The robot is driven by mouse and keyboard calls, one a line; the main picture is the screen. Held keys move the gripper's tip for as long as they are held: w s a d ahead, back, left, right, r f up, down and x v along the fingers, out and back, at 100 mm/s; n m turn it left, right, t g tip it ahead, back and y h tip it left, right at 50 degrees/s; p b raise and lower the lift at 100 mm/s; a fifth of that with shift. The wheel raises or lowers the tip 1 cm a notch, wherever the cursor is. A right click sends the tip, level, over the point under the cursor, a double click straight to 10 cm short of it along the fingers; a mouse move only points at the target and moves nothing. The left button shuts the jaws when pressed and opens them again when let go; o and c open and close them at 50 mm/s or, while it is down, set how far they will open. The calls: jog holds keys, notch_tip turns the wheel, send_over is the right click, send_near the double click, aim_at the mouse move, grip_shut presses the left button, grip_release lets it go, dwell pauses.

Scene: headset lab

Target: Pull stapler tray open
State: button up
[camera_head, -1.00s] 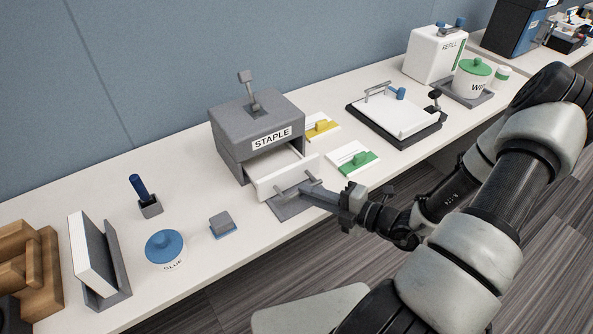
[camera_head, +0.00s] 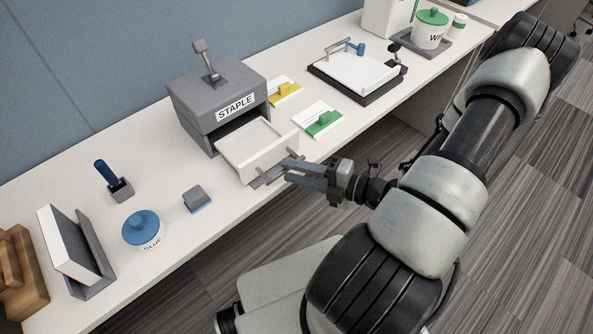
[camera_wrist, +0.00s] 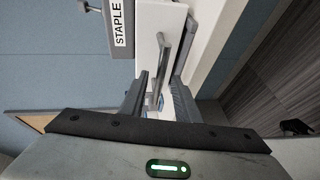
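The grey stapler unit (camera_head: 215,103) labelled STAPLE stands on the counter. Its white tray (camera_head: 256,140) is slid well out of the front, and its empty inside shows. The grey bar handle (camera_head: 268,177) is on the tray's front panel. My gripper (camera_head: 285,169) is in front of the tray with its fingers apart, the tips close to the handle. In the wrist view, the handle (camera_wrist: 163,62) lies ahead of and between the two open fingers (camera_wrist: 158,85); I cannot tell whether either touches it.
A blue-lidded glue pot (camera_head: 142,230) and a small grey block (camera_head: 197,199) are left of the tray. Yellow (camera_head: 284,93) and green (camera_head: 322,121) tabbed cards lie to its right. A black-based white board (camera_head: 355,75) is beyond. Free floor lies in front of the counter.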

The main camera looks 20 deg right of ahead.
jog(key=p+v, duration=0.1)
jog(key=v, duration=1.6)
jog(key=shift+s+d, duration=0.15)
